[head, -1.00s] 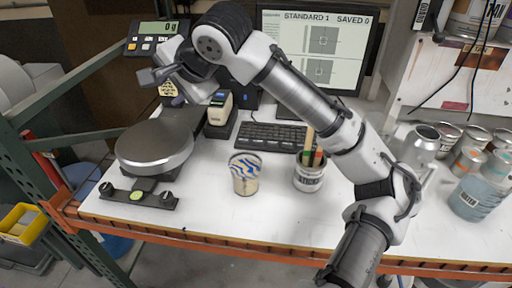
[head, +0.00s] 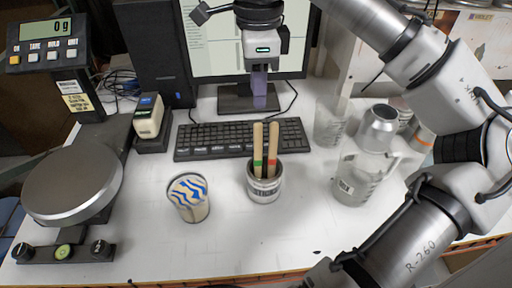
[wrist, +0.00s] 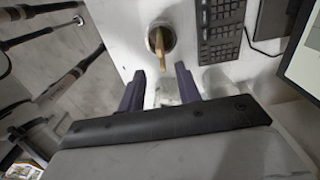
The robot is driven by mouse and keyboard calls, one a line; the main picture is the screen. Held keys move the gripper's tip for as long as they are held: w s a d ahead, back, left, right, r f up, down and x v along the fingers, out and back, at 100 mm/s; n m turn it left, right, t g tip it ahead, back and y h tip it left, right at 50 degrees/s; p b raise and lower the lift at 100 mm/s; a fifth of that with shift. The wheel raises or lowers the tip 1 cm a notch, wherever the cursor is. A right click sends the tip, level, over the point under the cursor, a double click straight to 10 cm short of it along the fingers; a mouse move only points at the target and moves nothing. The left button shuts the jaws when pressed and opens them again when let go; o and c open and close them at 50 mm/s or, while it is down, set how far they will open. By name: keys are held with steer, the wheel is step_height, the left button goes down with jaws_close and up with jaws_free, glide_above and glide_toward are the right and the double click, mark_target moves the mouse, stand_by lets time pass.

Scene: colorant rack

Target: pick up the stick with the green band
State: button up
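The stick with the green band (head: 257,150) stands upright in a small labelled can (head: 264,190) on the white table. A similar stick with a red band (head: 272,150) stands just to its right in the same can. My gripper (head: 260,90) is above and behind the can in the head view, pointing down, with its fingers seen edge-on. In the wrist view my gripper (wrist: 161,82) is open and empty, its two dark purple fingers apart. The can (wrist: 162,33) and the stick tops lie beyond the fingertips there; the bands cannot be told apart in that view.
A paper cup with blue waves (head: 188,198) stands left of the can. A keyboard (head: 242,138) and monitor lie behind. A scale (head: 72,180) is at left. A clear pitcher (head: 362,178) and a metal can (head: 378,128) stand at right. The table in front is clear.

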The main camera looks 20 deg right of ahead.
mark_target(258, 140)
steer(key=f, duration=0.8)
steer(key=shift+s+a+f, duration=0.1)
steer(key=shift+s, duration=0.15)
step_height(258, 140, down, 5)
steer(key=b, duration=0.4)
steer(key=shift+w+f, duration=0.15)
jaws_close()
